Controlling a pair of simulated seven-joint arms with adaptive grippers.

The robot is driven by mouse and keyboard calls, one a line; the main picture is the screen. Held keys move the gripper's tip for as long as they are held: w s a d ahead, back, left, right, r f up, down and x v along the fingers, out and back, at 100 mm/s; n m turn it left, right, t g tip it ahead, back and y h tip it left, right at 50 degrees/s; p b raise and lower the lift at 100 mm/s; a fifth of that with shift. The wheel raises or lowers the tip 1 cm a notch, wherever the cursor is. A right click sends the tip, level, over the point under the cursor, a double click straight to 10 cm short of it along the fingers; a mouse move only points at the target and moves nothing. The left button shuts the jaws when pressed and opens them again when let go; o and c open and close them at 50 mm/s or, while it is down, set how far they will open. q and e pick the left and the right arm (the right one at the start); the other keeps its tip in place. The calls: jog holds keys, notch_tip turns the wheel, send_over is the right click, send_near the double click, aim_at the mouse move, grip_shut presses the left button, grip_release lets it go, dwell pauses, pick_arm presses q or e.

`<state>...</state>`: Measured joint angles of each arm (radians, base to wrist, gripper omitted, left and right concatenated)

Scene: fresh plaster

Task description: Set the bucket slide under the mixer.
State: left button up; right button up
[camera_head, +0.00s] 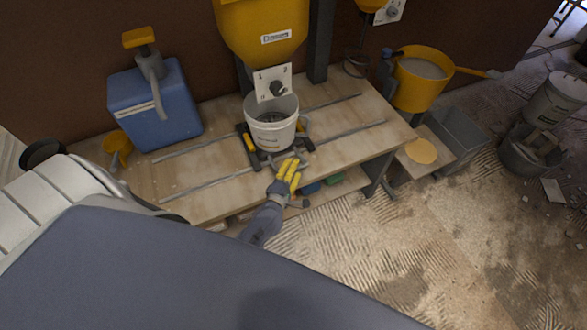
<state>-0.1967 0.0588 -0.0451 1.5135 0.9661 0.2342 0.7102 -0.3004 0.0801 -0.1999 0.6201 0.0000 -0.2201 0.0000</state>
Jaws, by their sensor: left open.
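The bucket slide (249,147) is a dark frame with yellow parts on the wooden bench, across two metal rails. A white bucket (270,135) stands upright on it. The yellow mixer (262,35) hangs above, with a dial panel at its lower front. The bucket appears below the mixer's lower end; exact alignment I cannot tell. My left gripper (291,170), with yellow fingers, is open at the front edge of the slide, beside its front bar. Whether it touches the bar is unclear. My right gripper is not in view.
A yellow bucket (420,80) is at the right, near a grey bin (458,135). Other buckets (555,105) stand at far right. The ridged floor (400,245) in front is mostly clear.

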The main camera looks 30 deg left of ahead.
pick_arm(q)
jog(key=shift+w, duration=0.1)
grip_shut()
dwell(0.3)
